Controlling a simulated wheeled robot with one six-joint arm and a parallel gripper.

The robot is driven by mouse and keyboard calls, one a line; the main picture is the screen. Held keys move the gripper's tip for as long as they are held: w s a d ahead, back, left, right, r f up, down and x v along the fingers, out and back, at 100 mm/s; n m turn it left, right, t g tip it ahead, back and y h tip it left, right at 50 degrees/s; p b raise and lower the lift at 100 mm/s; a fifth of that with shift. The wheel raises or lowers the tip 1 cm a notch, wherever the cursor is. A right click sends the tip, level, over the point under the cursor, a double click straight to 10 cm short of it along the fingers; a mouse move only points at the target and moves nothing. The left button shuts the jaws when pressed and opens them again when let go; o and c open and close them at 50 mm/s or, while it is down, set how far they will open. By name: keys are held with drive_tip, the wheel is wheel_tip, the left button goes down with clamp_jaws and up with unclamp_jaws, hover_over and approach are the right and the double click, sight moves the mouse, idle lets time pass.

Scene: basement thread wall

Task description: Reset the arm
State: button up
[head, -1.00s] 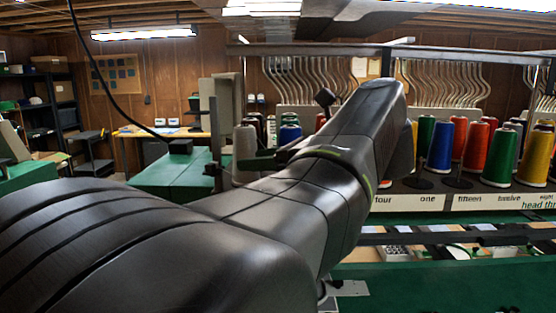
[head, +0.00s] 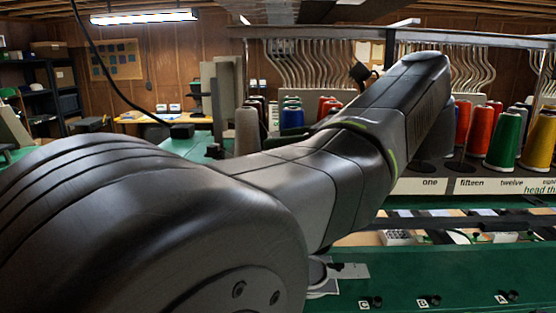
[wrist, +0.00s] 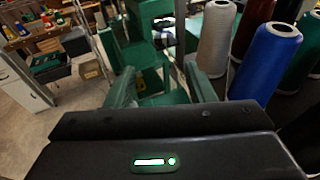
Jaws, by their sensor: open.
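My arm (head: 345,165) crosses the head view from lower left to upper right, in front of the thread rack. My gripper (wrist: 160,78) shows in the wrist view with its two fingers apart and nothing between them. In the head view the fingers are hidden or too unclear to make out. In the wrist view a grey thread cone (wrist: 216,38) and a blue thread cone (wrist: 266,62) stand to the right of the fingers, apart from them.
Thread cones, among them a green one (head: 503,140), stand on a labelled rack (head: 440,186) at right. A green machine front (head: 450,275) lies below. In the wrist view, open floor (wrist: 35,125) and a white cabinet (wrist: 22,88) are at left.

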drive_tip(key=shift+p+x, duration=0.85)
drive_tip(key=shift+x, duration=5.85)
drive_tip(key=shift+d, duration=0.2)
drive_tip(key=b+v, duration=0.2)
drive_tip(key=v, duration=1.1)
drive_tip(key=x, duration=1.3)
drive_tip(key=shift+w+a+p, duration=0.1)
drive_tip(key=shift+p, duration=0.2)
wheel_tip(320, 180, up, 6)
drive_tip(key=p, duration=0.4)
hover_over(213, 145)
drive_tip(key=v, duration=0.3)
drive_tip(key=shift+w+a+f, duration=0.1)
